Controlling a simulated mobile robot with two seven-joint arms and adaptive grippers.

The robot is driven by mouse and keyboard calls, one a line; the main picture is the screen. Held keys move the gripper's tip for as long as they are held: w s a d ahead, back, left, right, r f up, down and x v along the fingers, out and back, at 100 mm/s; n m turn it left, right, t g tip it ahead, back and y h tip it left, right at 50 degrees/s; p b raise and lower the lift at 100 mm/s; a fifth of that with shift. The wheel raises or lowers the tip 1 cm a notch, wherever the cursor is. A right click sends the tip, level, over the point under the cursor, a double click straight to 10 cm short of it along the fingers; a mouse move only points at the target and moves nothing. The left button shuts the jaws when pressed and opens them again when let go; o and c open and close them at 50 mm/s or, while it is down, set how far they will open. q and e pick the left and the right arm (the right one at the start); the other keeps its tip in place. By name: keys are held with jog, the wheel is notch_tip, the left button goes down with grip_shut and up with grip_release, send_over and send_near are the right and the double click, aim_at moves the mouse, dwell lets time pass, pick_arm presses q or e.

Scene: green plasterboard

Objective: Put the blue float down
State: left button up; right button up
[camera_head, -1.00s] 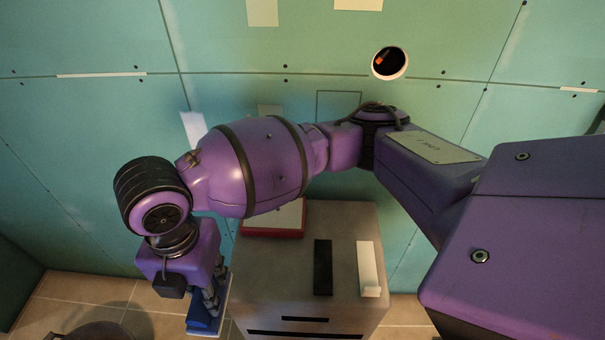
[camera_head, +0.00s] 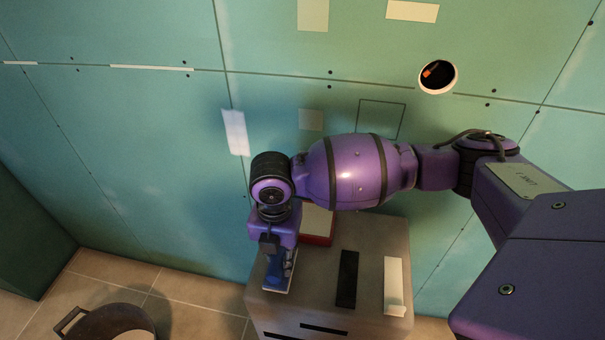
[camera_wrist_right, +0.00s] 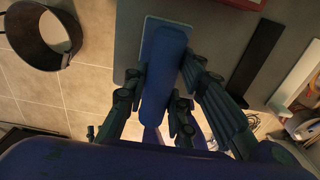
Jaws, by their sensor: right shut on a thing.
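The blue float (camera_head: 276,284) is in my right gripper (camera_head: 284,270). In the right wrist view the float's long blue handle (camera_wrist_right: 163,75) lies between the dark fingers (camera_wrist_right: 160,105), which are shut on it. The float's pale flat plate (camera_wrist_right: 150,34) shows past the handle's end. The float is at the left part of the grey cabinet top (camera_head: 375,240). I cannot tell whether its plate touches the top. My left gripper is not in view.
A red-edged tray (camera_head: 317,240) sits at the back of the cabinet top, partly behind my arm. A black strip (camera_head: 347,280) and a cream-coloured piece (camera_head: 394,280) lie to the right. A bucket (camera_head: 105,322) stands on the tiled floor at left. Green plasterboard (camera_head: 130,130) stands behind.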

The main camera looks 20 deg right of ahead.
jog(key=shift+f, duration=1.5)
jog(key=o, duration=1)
notch_tip(320, 180, up, 12)
jog(key=shift+r, duration=0.1)
